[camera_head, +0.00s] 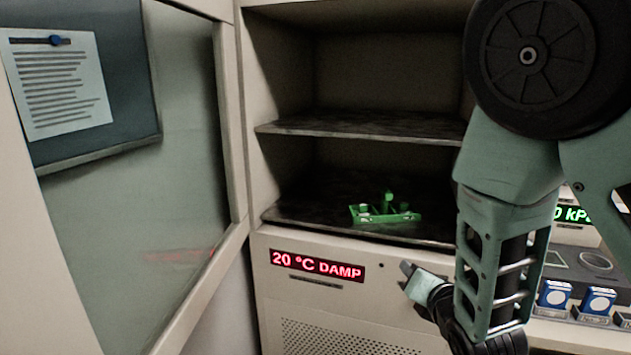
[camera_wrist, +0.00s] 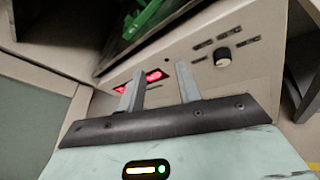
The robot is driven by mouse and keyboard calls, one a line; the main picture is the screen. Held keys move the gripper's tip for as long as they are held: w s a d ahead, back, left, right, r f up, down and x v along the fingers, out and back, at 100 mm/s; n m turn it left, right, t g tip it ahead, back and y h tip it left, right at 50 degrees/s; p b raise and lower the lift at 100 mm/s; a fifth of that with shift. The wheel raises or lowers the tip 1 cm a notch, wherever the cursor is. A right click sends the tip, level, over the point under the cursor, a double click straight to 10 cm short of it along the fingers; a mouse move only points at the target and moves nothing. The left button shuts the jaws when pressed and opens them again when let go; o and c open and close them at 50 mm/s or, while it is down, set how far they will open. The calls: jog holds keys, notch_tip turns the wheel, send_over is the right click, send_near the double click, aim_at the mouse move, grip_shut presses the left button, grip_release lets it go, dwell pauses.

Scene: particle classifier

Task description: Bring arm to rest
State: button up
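My gripper (camera_wrist: 160,84) is open, with its two grey fingers apart and nothing between them in the wrist view. In the head view my gripper (camera_head: 408,276) is in front of the cabinet's lower panel, just right of the red display, below shelf height. My arm fills the right side of the head view and hides part of the cabinet and bench. A green rack (camera_head: 386,216) with small green pieces stands on the cabinet's lower shelf, apart from my gripper. The rack also shows at the top of the wrist view (camera_wrist: 150,18).
The cabinet door (camera_head: 190,120) stands open at left. The upper shelf (camera_head: 360,125) looks empty. The red display (camera_head: 318,266) reads "20 °C DAMP". A knob (camera_wrist: 222,57) is on the panel. Blue-and-white boxes (camera_head: 600,300) stand on the bench at right.

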jog(key=s+a+f+m+g+y, duration=0.2)
jog(key=s+a+m+g, duration=0.55)
jog(key=s+m, duration=0.35)
jog(key=s+d+r+m+g+h, duration=0.1)
jog(key=s+r+m+g, duration=0.2)
jog(key=s+m, duration=0.3)
jog(key=s+d+r+m+g+h, duration=0.1)
jog(key=s+r+m+g, duration=0.2)
jog(key=s, duration=0.9)
jog(key=m+g, duration=0.1)
jog(key=m, duration=0.2)
jog(key=shift+g, duration=0.25)
